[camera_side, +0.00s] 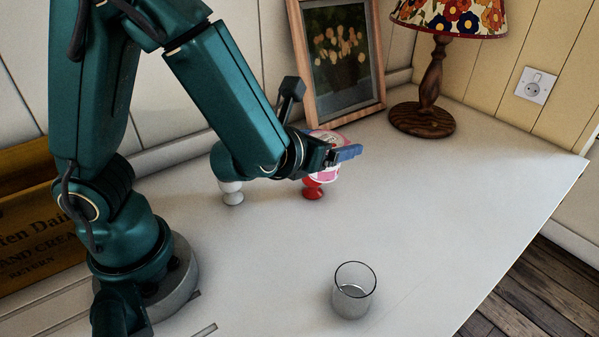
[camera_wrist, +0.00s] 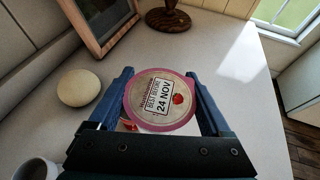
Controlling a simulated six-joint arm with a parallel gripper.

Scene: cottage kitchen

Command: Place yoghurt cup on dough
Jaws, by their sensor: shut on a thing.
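The yoghurt cup (camera_side: 326,138) is pink and white. In the wrist view its round lid (camera_wrist: 160,101) has a pink rim and a "24 NOV" stamp. My gripper (camera_side: 343,154) is shut on the cup, with one blue finger on each side of it in the wrist view (camera_wrist: 158,74). The dough (camera_wrist: 78,87) is a smooth, pale round lump on the worktop, left of the gripper in the wrist view. I cannot make out the dough in the side view, where my arm may hide it.
A framed picture (camera_side: 340,60) and a lamp (camera_side: 430,90) are behind. The worktop's right side is clear.

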